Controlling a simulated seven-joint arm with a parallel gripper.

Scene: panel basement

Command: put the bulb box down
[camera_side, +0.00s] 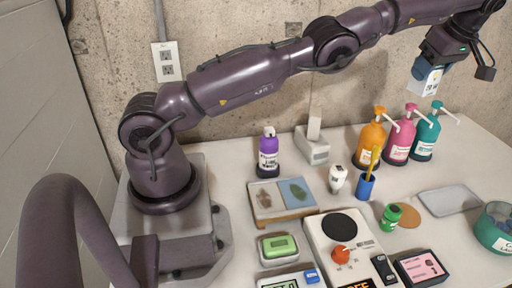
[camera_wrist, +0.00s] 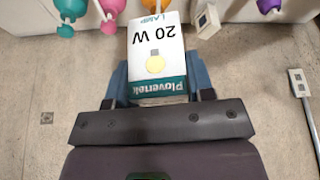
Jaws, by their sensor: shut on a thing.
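The bulb box (camera_wrist: 157,62) is a small white and teal carton with "20 W", "LAMP" and a yellow bulb picture on it. My gripper (camera_wrist: 158,84) is shut on it, with a blue finger on either side. In the side view, my gripper (camera_side: 424,70) is at the upper right. It holds the box (camera_side: 433,82) in the air, well above the white table (camera_side: 330,190), near the teal pump bottle. The face of the box turned away from the wrist camera is hidden.
Orange (camera_side: 371,140), pink (camera_side: 399,140) and teal (camera_side: 426,138) pump bottles stand at the back right. A clear flat tray (camera_side: 450,200), a round cork coaster (camera_side: 408,216) and a teal tub (camera_side: 494,229) are at the right. Tools and devices crowd the middle.

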